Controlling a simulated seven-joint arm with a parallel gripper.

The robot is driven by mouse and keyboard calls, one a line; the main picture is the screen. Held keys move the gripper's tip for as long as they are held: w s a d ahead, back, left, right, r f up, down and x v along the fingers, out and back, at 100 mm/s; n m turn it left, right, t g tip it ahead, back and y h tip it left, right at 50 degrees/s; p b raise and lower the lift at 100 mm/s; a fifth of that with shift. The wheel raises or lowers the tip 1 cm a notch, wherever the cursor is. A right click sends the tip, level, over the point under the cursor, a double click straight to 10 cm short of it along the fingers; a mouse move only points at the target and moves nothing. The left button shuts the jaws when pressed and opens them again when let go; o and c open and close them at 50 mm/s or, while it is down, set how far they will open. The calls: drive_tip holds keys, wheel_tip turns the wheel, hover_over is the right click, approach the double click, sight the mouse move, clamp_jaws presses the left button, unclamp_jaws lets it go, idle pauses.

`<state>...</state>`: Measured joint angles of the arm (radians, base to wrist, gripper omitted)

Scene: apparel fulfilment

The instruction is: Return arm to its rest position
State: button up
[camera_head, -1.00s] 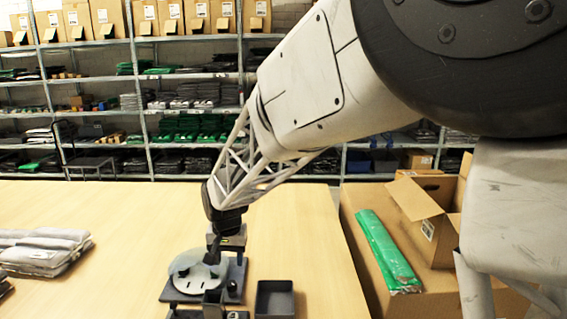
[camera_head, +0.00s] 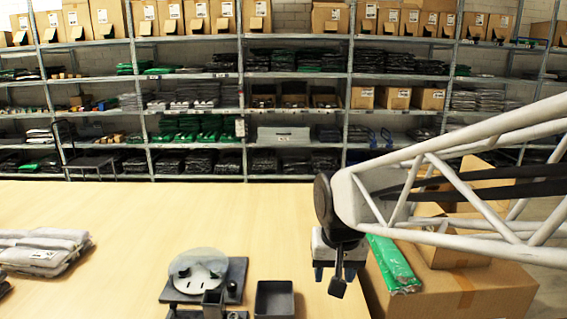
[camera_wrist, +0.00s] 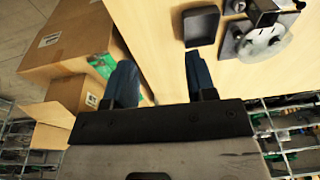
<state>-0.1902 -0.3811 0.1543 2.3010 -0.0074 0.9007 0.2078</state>
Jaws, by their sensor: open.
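My gripper (camera_head: 336,284) hangs over the right edge of the wooden table (camera_head: 120,235) in the head view, with its arm reaching in from the right. In the wrist view my gripper (camera_wrist: 161,80) shows two dark blue fingers spread apart, with only the table edge and floor-side gap visible between them. It is open and empty. The ends of the fingers are partly hard to make out in the head view.
A device with a round plate (camera_head: 199,271) and a small dark tray (camera_head: 274,299) stand at the table's front. Folded grey garments (camera_head: 40,252) lie at left. Right of the table are cardboard boxes (camera_head: 460,285) with a green package (camera_head: 392,264). Shelves fill the back.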

drive_tip(key=s+d, duration=0.4)
drive_tip(key=s, duration=0.3)
drive_tip(key=s+d, duration=0.4)
drive_tip(key=s, duration=0.3)
drive_tip(key=shift+s+d+f+t+h, duration=0.15)
drive_tip(key=shift+d+f+t+h, duration=0.15)
drive_tip(key=shift+d, duration=0.05)
